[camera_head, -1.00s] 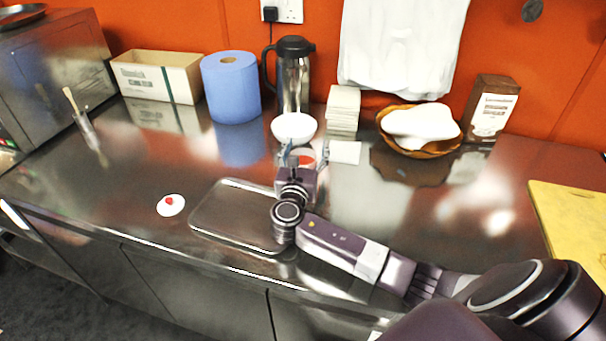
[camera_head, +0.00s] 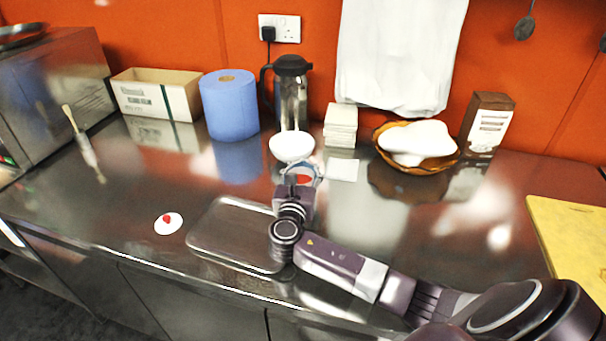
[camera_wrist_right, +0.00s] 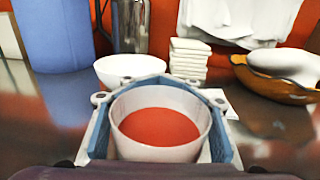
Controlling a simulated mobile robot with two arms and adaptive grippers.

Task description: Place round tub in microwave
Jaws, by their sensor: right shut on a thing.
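The round tub (camera_wrist_right: 160,150), white with red contents, stands upright between the blue-grey fingers of my right gripper (camera_wrist_right: 158,100) in the right wrist view. The fingers are shut on its sides. In the head view, the right gripper (camera_head: 301,172) is over the steel counter, just in front of a white bowl, and mostly covers the tub. A steel box-shaped appliance (camera_head: 50,95) at the far left, partly cut off, looks like the microwave; its front is barely visible. My left gripper is not in view.
A metal tray (camera_head: 225,232) lies under my right arm, near a white disc (camera_head: 168,223) with a red spot. The white bowl (camera_head: 291,147), jug (camera_head: 291,90), blue roll (camera_head: 230,105), carton box (camera_head: 155,95) and bread basket (camera_head: 415,160) line the back.

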